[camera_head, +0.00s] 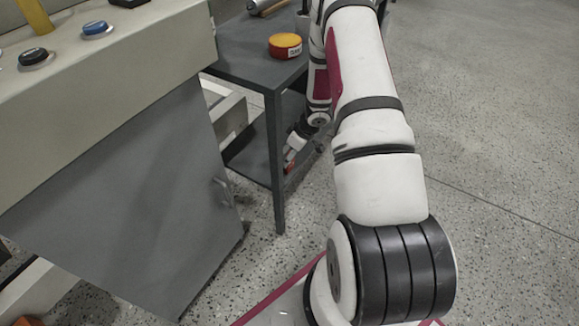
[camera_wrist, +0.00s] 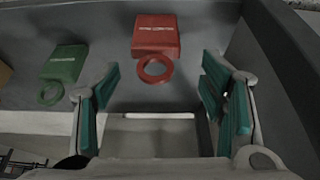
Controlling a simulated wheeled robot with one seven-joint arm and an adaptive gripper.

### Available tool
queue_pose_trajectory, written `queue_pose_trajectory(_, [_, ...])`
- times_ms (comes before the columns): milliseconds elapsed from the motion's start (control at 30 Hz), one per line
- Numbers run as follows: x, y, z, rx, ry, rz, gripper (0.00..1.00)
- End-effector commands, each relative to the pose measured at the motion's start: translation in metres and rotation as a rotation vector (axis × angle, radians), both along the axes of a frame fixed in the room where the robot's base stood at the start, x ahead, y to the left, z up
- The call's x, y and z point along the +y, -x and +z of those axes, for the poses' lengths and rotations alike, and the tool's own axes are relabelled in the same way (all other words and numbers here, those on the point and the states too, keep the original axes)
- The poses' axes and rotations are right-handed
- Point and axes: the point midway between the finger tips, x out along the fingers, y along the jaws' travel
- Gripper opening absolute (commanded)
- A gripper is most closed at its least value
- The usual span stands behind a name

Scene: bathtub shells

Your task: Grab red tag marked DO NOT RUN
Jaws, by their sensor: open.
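In the wrist view a red tag (camera_wrist: 156,36) with a ring at its lower end lies on a grey surface. It has a line of pale lettering too small to read. My gripper (camera_wrist: 160,95) is open, its teal-padded fingers spread left and right. The red tag is beyond the fingertips, roughly centred between them, and nothing is held. In the head view my arm reaches down beside the grey table; the gripper itself is hard to make out there. A little red shows near the lower shelf, too small to identify.
A green tag (camera_wrist: 64,64) with a ring lies left of the red one. A dark wall (camera_wrist: 275,75) stands close on the right of my gripper. In the head view a red-yellow round object (camera_head: 285,46) sits on the grey table (camera_head: 245,62). A console (camera_head: 110,75) with buttons is at left.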

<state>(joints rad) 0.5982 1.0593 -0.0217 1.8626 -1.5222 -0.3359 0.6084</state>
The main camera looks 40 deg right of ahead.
Motion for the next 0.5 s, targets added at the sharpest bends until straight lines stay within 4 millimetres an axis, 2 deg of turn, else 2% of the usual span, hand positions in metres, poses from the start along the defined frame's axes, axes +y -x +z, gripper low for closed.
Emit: queue_pose_trajectory(500, [0.002, -0.017, -0.048, -0.001, 0.0, 0.002, 0.65])
